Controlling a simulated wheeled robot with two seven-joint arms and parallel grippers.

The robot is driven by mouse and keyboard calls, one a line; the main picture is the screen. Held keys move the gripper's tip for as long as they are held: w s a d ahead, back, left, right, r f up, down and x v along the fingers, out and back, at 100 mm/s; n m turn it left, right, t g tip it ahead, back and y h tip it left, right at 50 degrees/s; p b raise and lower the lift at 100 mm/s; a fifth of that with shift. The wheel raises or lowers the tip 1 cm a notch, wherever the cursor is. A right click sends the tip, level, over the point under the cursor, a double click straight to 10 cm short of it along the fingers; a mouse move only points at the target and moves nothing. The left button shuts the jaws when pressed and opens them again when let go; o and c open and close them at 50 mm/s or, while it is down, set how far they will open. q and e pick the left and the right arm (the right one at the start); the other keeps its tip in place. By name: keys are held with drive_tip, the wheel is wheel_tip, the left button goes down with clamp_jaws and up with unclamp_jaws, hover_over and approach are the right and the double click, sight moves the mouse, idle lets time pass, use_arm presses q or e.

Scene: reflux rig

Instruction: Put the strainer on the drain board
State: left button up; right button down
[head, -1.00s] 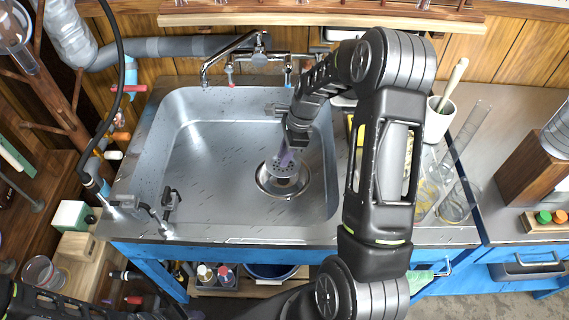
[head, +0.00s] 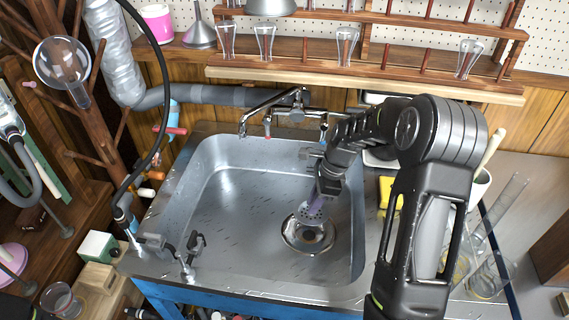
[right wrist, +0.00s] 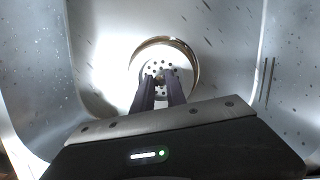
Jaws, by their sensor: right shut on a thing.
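The strainer (head: 313,213) is a small pale disc with several holes. It shows over the far side of the round drain (head: 308,242) in the sink basin; its exact height above the drain is hard to tell. My right gripper (head: 316,197) is shut on it from above. In the right wrist view the two dark fingertips (right wrist: 160,86) meet at the middle of the perforated strainer (right wrist: 152,68), with the drain ring around it. The drain board (head: 372,240) appears to be the steel surface right of the basin, partly hidden by my right arm. My left gripper is out of view.
A yellow sponge (head: 386,193) lies right of the basin. Glassware (head: 487,270) and a white cup (head: 479,187) stand farther right. The faucet (head: 275,108) is behind the basin; valves (head: 192,250) sit at its left front corner. The basin's left half is clear.

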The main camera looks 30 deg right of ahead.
wheel_tip(320, 180, up, 15)
drive_tip(key=p, duration=0.9)
drive_tip(key=w+a+n+g+h+b, duration=0.1)
drive_tip(key=w+a+n+g+b, duration=0.1)
drive_tip(key=a+n, duration=0.6)
drive_tip(key=w+a+n+g+h+b, duration=0.1)
drive_tip(key=w+a+n+g, duration=0.1)
drive_tip(key=a+n, duration=0.7)
drive_tip(key=n, duration=0.6)
drive_tip(key=shift+a+f+g+h+b, duration=0.15)
drive_tip(key=shift+a+g+h+b, duration=0.15)
drive_tip(key=shift+h+b, duration=0.1)
drive_tip(key=shift+w+f, duration=0.1)
drive_tip(key=x, duration=1.4)
drive_tip(key=shift+f, duration=0.4)
